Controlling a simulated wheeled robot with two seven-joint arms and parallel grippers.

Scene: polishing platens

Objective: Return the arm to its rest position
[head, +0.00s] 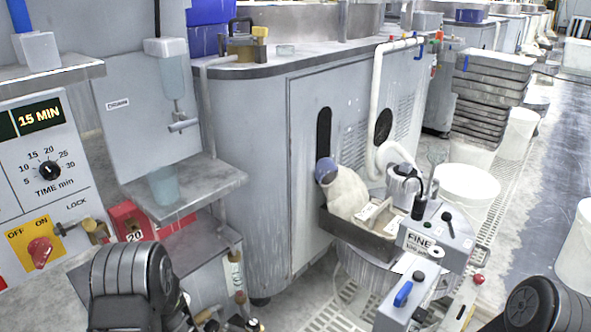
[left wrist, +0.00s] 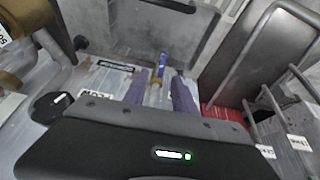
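My left gripper (left wrist: 160,82) shows in the left wrist view, with two purple-grey fingers spread apart. A small blue-tipped, brass-coloured fitting (left wrist: 161,62) shows in the gap between them; it seems to lie beyond the fingers, and I see no contact. In the head view my left arm's black joint (head: 132,285) is at the bottom left, and its fingers cannot be made out. My right arm's black joint (head: 545,305) is at the bottom right corner; the right gripper is out of view.
A timer panel (head: 45,160) with an ON/OFF switch (head: 40,250) stands at the left, near my left arm. A grey shelf (head: 185,185) juts out beside it. A grey cabinet (head: 265,160) is ahead. A box marked FINE (head: 420,245) stands right of centre, white buckets (head: 467,183) behind.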

